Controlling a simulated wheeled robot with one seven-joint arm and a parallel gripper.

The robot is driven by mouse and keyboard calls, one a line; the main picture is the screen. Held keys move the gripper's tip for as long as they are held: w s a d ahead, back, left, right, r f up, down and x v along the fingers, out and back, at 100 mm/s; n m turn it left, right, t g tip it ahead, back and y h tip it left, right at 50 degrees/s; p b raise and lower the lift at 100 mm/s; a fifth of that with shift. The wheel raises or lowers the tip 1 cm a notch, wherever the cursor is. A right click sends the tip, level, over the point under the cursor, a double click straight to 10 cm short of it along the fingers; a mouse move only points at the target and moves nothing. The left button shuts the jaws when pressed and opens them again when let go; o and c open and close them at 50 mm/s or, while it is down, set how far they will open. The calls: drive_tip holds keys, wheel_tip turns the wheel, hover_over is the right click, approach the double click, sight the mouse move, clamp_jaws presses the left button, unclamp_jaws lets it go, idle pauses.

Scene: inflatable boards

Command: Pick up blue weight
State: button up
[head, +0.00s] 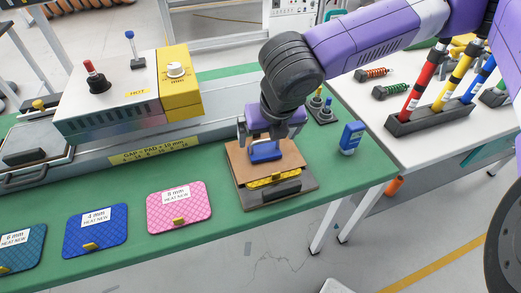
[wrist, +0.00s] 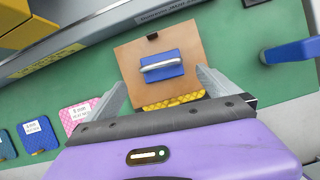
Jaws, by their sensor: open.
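The blue weight (head: 265,152) is a small blue block with a pale metal handle, lying on a brown square board (head: 236,160). In the wrist view the blue weight (wrist: 174,72) lies near the middle of the brown board (wrist: 132,60), between and beyond my fingertips. My gripper (head: 268,138) is above the board in the head view, and partly hides the weight. In the wrist view my gripper (wrist: 160,82) is open, with one finger on each side and nothing between the pads. Contact with the weight cannot be told.
The board rests on a grey base with a yellow textured pad (head: 272,181). A blue upright item (head: 351,138) stands to the right. Dark pegs (head: 318,106) stand behind. Pink (head: 178,207) and blue (head: 95,230) pads lie left. A white and yellow machine (head: 125,95) stands at back left.

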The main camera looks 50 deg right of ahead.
sight(264, 150)
drive_tip(key=shift+s+b+x, duration=0.15)
drive_tip(key=shift+b+x, duration=0.05)
drive_tip(key=shift+x, duration=1.75)
drive_tip(key=shift+s+b+x, duration=0.15)
drive_tip(key=shift+b+x, duration=0.05)
drive_tip(key=shift+x, duration=1.75)
drive_tip(key=c, duration=2.1)
drive_tip(key=shift+o, duration=0.2)
